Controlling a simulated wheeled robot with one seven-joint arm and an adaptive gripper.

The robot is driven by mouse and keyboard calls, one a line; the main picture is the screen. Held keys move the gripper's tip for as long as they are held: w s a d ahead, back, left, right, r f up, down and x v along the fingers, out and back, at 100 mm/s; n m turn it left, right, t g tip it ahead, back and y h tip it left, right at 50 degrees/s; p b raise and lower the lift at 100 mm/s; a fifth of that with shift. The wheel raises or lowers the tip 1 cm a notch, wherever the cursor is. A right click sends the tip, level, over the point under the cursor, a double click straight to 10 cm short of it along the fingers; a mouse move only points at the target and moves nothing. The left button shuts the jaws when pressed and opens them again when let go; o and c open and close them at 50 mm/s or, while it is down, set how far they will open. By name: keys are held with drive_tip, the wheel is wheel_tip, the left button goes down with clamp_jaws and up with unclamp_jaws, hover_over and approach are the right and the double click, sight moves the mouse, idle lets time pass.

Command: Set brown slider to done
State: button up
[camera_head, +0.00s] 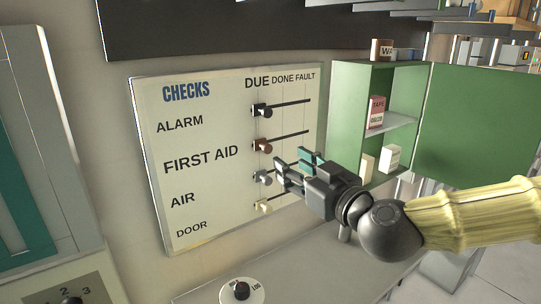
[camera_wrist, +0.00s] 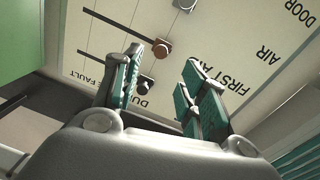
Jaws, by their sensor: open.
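The white checks board (camera_head: 200,215) hangs on the wall with columns DUE, DONE and FAULT. The brown slider (camera_head: 262,146) is in the FIRST AID row, at the left end of its slot under DUE. In the wrist view, which shows the board upside down, the brown slider (camera_wrist: 162,49) lies beyond the gap between the fingertips. My gripper (camera_head: 293,163) is open and empty, with teal pads. In the head view it appears right of and below the brown slider, in front of the board. The wrist view shows my gripper (camera_wrist: 163,66) apart from the slider.
The black slider (camera_head: 262,110) is above; the grey slider (camera_head: 264,177) and cream slider (camera_head: 264,206) are below, all near DUE. A green open cabinet (camera_head: 345,105) with boxes stands right of the board. A round dial (camera_head: 242,291) sits below.

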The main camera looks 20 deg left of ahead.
sight(269, 150)
drive_tip(key=shift+p+x, duration=2.4)
drive_tip(key=shift+x, duration=2.9)
drive_tip(key=shift+c, duration=0.3)
clamp_jaws()
